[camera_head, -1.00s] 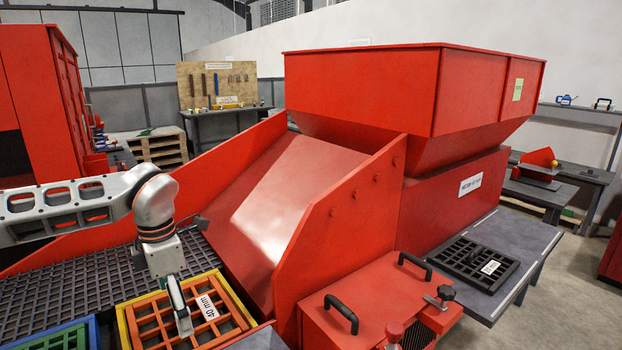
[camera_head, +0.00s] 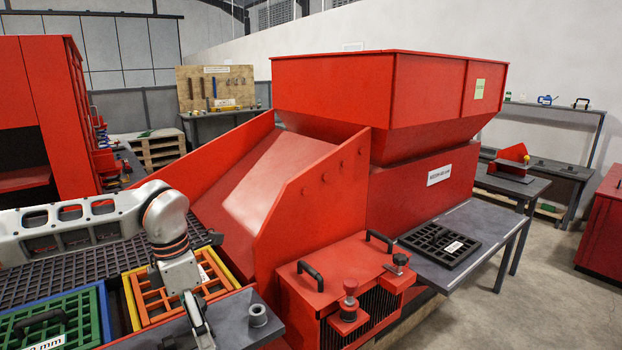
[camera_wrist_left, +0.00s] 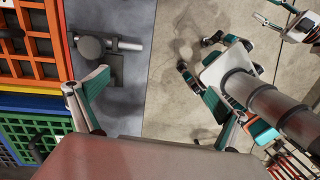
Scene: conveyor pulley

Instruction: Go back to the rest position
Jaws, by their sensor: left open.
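My left gripper (camera_head: 203,338) hangs in the lower left of the head view, in front of the orange grid screen (camera_head: 160,305), its tips at the bottom edge. In the left wrist view it (camera_wrist_left: 158,98) is open, with its fingers spread and nothing between them. Below lie a grey ledge and concrete floor. The orange screen also shows at the left edge of the wrist view (camera_wrist_left: 45,70). A second gripper with a pale body and teal pads (camera_wrist_left: 228,65), apparently my right one, shows beyond; its jaw state is unclear.
A green screen in a blue frame (camera_head: 60,320) lies left of the orange one. A grey ledge with a short round post (camera_head: 258,315) borders them. The red hopper machine (camera_head: 380,110) stands behind. A black grid (camera_head: 440,246) lies on a side table (camera_head: 490,225).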

